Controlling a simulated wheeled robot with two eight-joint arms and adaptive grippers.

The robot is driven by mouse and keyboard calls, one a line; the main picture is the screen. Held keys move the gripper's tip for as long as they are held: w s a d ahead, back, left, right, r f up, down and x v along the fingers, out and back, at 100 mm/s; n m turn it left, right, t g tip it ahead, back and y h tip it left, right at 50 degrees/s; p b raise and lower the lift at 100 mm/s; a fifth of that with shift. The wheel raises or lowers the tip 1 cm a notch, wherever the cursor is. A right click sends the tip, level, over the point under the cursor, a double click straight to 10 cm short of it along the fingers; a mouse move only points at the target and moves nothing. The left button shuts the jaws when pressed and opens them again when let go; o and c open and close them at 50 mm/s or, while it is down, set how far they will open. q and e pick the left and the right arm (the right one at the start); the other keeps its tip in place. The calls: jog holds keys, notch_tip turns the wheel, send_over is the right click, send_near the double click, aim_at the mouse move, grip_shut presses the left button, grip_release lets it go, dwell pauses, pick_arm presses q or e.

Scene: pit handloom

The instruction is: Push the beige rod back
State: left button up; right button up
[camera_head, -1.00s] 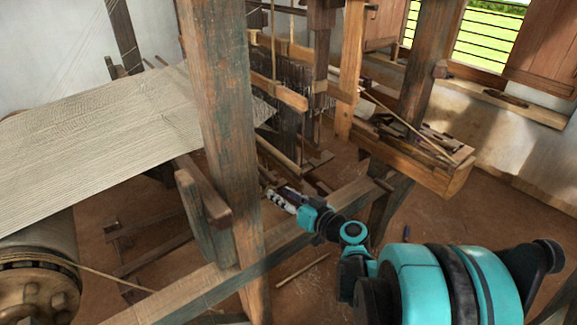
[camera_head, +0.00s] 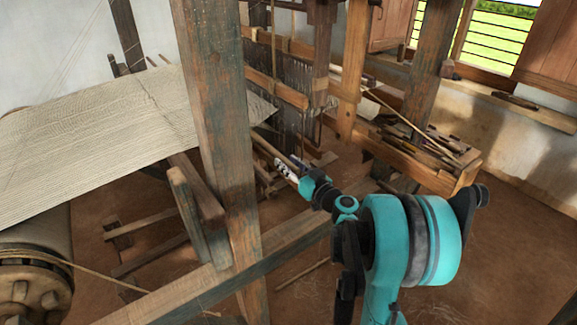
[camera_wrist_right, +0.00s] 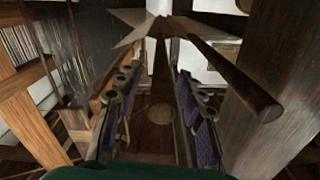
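A light brown rod (camera_head: 274,150) lies among the loom parts behind the big post, its near end close to my right gripper (camera_head: 287,172). In the right wrist view a rod (camera_wrist_right: 160,88) points at the camera with its round end between my two fingers (camera_wrist_right: 153,105). The fingers are spread apart; I cannot tell whether either touches this rod. A second, darker rod (camera_wrist_right: 235,78) with a round end runs outside the right-hand finger. I cannot tell which is the beige one. My left gripper is out of view.
A thick wooden post (camera_head: 222,150) stands left of my right arm, above a long floor-level beam (camera_head: 200,285). Woven cloth (camera_head: 90,135) spans the left. A bench tray (camera_head: 440,170) with sticks stands at the right. Open floor (camera_head: 470,270) lies at the right front.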

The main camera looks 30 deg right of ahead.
jog(key=shift+w+a, duration=0.1)
grip_shut()
jog(key=a, duration=0.4)
jog(key=shift+s+a, duration=0.1)
jog(key=shift+s, duration=0.1)
grip_release()
jog(key=shift+a, duration=0.1)
